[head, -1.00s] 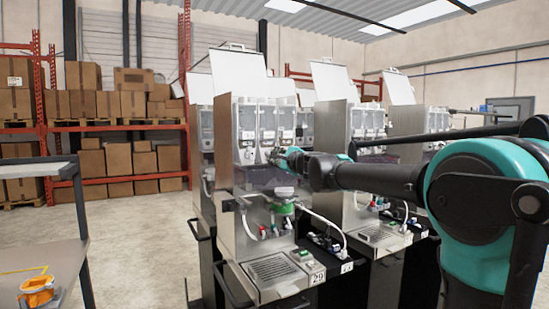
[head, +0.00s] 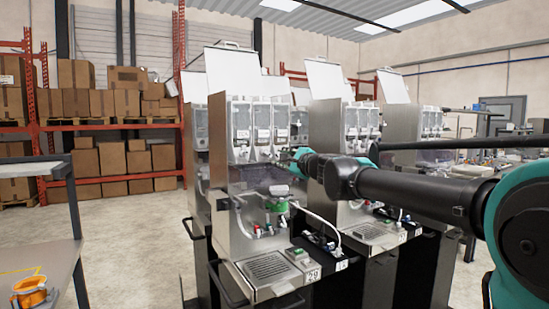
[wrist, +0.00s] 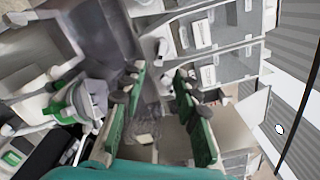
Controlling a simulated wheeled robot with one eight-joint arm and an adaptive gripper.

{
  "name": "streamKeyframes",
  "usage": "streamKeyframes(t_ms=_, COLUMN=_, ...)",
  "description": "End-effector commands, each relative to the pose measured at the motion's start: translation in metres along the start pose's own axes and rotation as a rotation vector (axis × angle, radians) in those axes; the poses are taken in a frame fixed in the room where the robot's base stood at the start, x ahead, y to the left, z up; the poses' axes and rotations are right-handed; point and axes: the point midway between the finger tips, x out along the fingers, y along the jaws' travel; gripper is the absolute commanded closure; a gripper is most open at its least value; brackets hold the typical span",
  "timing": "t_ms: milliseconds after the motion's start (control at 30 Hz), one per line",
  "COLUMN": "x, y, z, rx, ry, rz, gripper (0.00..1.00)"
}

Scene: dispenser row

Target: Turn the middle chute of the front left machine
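The front left machine (head: 237,195) is a steel dispenser marked 29, with its lid raised. A row of clear canisters (head: 263,118) stands in its upper part. The middle chute (head: 265,153) is a small pale spout under the middle canister. In the head view my gripper (head: 292,157) is at chute height near the right end of the row, partly hidden by its own wrist. In the wrist view its green-padded fingers (wrist: 160,77) are spread, with nothing held between them. Labelled canisters (wrist: 200,35) lie just beyond the tips. I cannot tell which chute is nearest.
A second machine (head: 374,228) stands close on the right. A green-collared part (head: 276,205) and a white hose (head: 318,217) sit below the chutes. A grey cart (head: 45,250) with an orange item (head: 33,293) is at left. Floor between cart and machine is clear.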

Motion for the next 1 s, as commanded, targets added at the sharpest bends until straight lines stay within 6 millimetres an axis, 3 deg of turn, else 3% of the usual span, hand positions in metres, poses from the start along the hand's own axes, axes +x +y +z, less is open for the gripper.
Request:
streamKeyframes(t_ms=233, x=-0.028, y=0.0, z=0.0, rx=0.0, ry=0.001, rz=0.0, gripper=0.69)
streamKeyframes(t_ms=733, x=-0.034, y=0.005, z=-0.002, rx=-0.019, ry=-0.003, rz=0.008, gripper=0.69)
streamKeyframes(t_ms=867, x=-0.045, y=0.039, z=-0.013, rx=-0.162, ry=-0.017, rz=0.07, gripper=0.69)
streamKeyframes(t_ms=1000, x=-0.074, y=0.115, z=-0.044, rx=-0.448, ry=-0.045, rz=0.222, gripper=0.69)
